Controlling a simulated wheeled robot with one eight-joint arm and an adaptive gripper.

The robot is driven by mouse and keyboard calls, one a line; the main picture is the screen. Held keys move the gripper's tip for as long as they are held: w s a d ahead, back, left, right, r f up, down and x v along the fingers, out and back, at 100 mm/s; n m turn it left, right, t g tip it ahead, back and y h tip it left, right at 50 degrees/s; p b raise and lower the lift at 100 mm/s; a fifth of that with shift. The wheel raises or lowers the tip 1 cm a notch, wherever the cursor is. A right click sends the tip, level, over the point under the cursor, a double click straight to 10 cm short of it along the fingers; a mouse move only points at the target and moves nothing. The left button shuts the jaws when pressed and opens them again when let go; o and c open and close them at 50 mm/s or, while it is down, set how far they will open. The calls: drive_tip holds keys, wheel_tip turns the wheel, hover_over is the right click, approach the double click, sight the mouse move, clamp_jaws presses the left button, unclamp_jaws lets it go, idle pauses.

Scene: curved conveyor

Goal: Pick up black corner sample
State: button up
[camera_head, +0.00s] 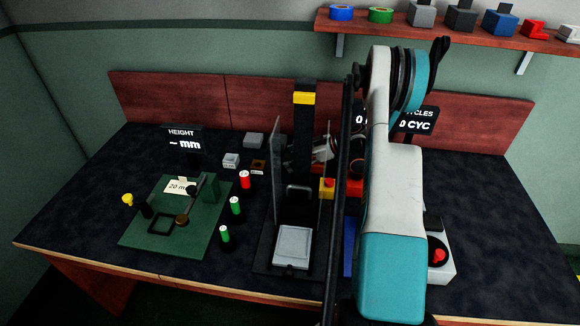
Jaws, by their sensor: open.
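I cannot make out a clear black corner-shaped sample in this view. A small black upright piece (147,208) stands at the left edge of the green mat (135,247), too small to tell its shape. A black block (461,18) with a raised tab stands on the wall shelf. A red corner-shaped piece (533,29) and a white one (568,33) stand farther right on the shelf. My arm fills the centre right and hides part of the bench.
A dark upright fixture with a yellow top (304,98) and pale plate (293,247) stands mid-bench. Several green and red cylinders stand left of it. Small grey blocks (254,140) lie behind. A box with a red button (439,257) is right of my arm. The bench's far right is clear.

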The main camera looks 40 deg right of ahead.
drive_tip(key=shift+x, duration=0.85)
drive_tip(key=c, duration=1.2)
drive_tip(key=shift+o, duration=0.2)
drive_tip(key=shift+r, duration=0.1)
